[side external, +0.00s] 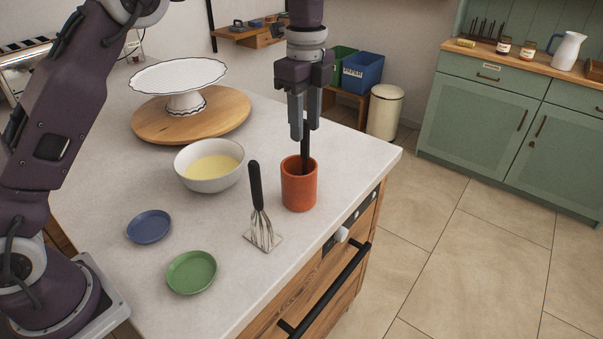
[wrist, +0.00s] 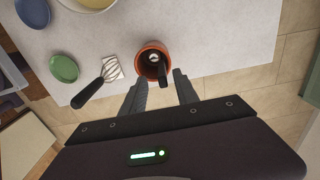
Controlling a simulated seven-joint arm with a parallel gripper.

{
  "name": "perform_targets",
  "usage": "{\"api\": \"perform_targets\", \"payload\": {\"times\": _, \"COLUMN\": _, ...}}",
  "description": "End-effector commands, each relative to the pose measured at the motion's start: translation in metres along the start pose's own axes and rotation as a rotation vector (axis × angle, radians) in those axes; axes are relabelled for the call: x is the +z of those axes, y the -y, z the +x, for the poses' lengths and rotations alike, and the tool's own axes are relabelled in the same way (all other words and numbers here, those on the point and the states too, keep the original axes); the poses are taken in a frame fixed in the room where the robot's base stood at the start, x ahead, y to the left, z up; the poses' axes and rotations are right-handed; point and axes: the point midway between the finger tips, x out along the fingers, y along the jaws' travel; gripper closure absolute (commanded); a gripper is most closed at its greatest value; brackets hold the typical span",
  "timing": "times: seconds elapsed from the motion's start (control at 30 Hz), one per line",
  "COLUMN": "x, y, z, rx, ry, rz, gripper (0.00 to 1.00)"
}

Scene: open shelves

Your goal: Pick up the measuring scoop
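The measuring scoop (side external: 306,150) stands in an orange-red cup (side external: 299,188) near the counter's front edge, its dark handle pointing up. In the wrist view the scoop's handle (wrist: 163,76) leans over the rim of the cup (wrist: 141,64), and a pale metal part shows inside. The rest of the scoop is hidden by the cup. My gripper (side external: 305,132) points down above the cup and is open. In the wrist view my gripper (wrist: 159,75) has a finger on each side of the handle's upper end, with gaps visible.
A white bowl of yellow liquid (side external: 210,186), a blue dish (side external: 149,227) and a green dish (side external: 191,272) are farther left. A cake stand (side external: 178,78) sits on a round board behind.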

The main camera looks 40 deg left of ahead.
Motion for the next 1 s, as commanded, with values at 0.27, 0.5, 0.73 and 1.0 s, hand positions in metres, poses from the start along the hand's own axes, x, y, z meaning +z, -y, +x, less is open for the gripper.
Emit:
{"api": "perform_targets", "payload": {"times": 0.27, "x": 0.005, "y": 0.004, "z": 0.048, "rx": 0.003, "ry": 0.0, "rz": -0.001, "gripper": 0.64}}
{"api": "perform_targets", "payload": {"times": 0.5, "x": 0.005, "y": 0.005, "z": 0.054, "rx": 0.0, "ry": 0.0, "rz": -0.001, "gripper": 0.64}}
{"api": "perform_targets", "payload": {"times": 0.73, "x": 0.005, "y": 0.005, "z": 0.054, "rx": 0.0, "ry": 0.0, "rz": -0.001, "gripper": 1.0}}
{"api": "perform_targets", "payload": {"times": 1.0, "x": 0.005, "y": 0.005, "z": 0.054, "rx": 0.0, "ry": 0.0, "rz": -0.001, "gripper": 1.0}}
